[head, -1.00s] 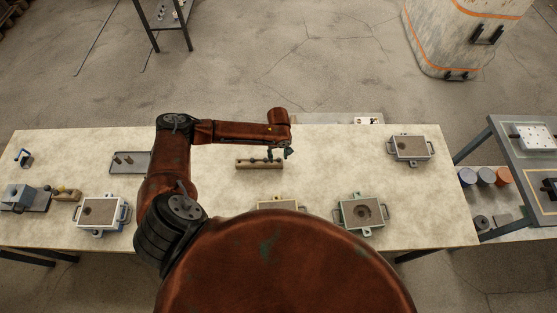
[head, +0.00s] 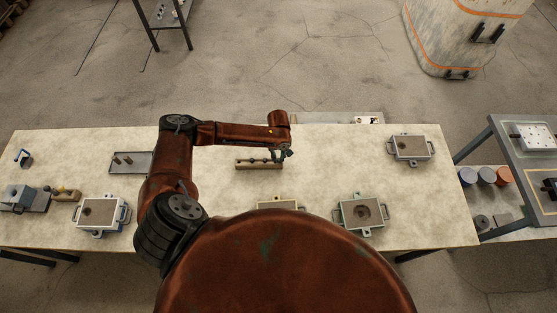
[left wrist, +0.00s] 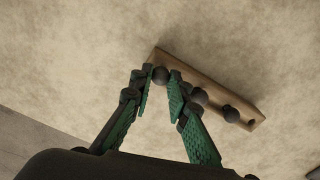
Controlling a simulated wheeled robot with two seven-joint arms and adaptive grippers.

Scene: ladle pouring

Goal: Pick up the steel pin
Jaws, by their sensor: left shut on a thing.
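A wooden rack (head: 258,166) lies near the far middle of the table. My left gripper (head: 285,155) is over the rack's right end. In the left wrist view the rack (left wrist: 185,72) runs diagonally, and the green fingers of my left gripper (left wrist: 160,80) are shut on the dark round head of the end pin, the steel pin (left wrist: 160,74). Other dark heads (left wrist: 231,114) stand farther along the rack. The pin's shank is hidden. My right gripper is not in view.
A grey tray (head: 146,171) with two small pegs lies left of the rack. Mould boxes stand at the left (head: 82,228), front right (head: 348,225) and far right (head: 393,155). The tabletop (head: 340,160) right of the rack is clear.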

